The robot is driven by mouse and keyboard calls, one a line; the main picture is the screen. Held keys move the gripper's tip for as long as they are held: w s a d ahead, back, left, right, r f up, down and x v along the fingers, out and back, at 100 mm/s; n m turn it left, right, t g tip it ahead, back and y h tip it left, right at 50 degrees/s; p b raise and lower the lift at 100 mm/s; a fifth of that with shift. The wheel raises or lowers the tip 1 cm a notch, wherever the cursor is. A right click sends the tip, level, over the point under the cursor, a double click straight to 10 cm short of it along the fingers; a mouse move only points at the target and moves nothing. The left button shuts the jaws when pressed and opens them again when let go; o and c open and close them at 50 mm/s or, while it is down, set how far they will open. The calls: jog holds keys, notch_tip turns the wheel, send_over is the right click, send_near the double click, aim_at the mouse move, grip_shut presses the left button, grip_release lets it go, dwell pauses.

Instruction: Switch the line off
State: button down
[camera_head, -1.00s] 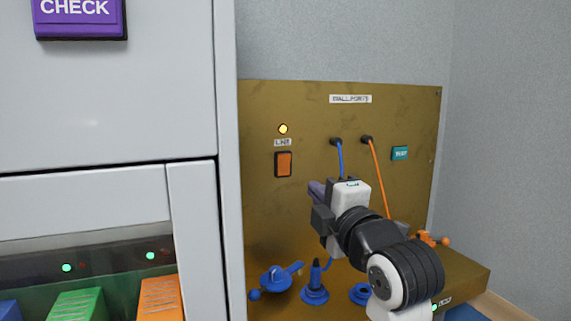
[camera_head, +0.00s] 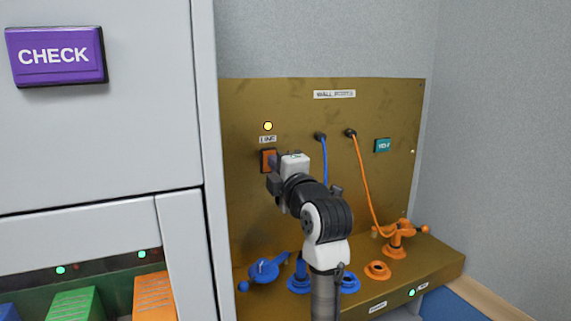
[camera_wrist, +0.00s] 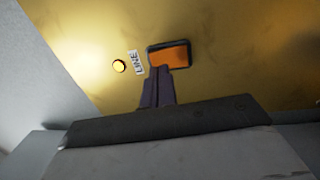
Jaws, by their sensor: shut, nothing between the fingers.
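The orange line switch (camera_head: 266,160) in a dark frame sits on the brass wall panel (camera_head: 240,200), under a small label reading LINE (camera_head: 268,139). A round yellow lamp (camera_head: 268,126) above the label is lit. My gripper (camera_head: 272,162) is shut and empty, its tips in front of the switch and hiding part of it. In the wrist view the purple fingertips (camera_wrist: 160,72) overlap the lower left edge of the orange switch (camera_wrist: 172,55). I cannot tell whether they touch it. The lit lamp (camera_wrist: 119,66) and label (camera_wrist: 135,62) are to the left.
Blue and orange cables hang from wall ports. A blue valve (camera_head: 263,270), orange valve (camera_head: 398,238) and orange ring (camera_head: 377,270) stand on the ledge below. A teal button (camera_head: 382,145) is right. A grey cabinet (camera_head: 110,140) with a purple CHECK sign (camera_head: 54,55) stands close left.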

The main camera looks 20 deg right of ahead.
jog(key=shift+w, duration=0.7)
jog(key=shift+w+r, duration=0.1)
jog(key=shift+r, duration=0.05)
jog(key=shift+a, duration=0.1)
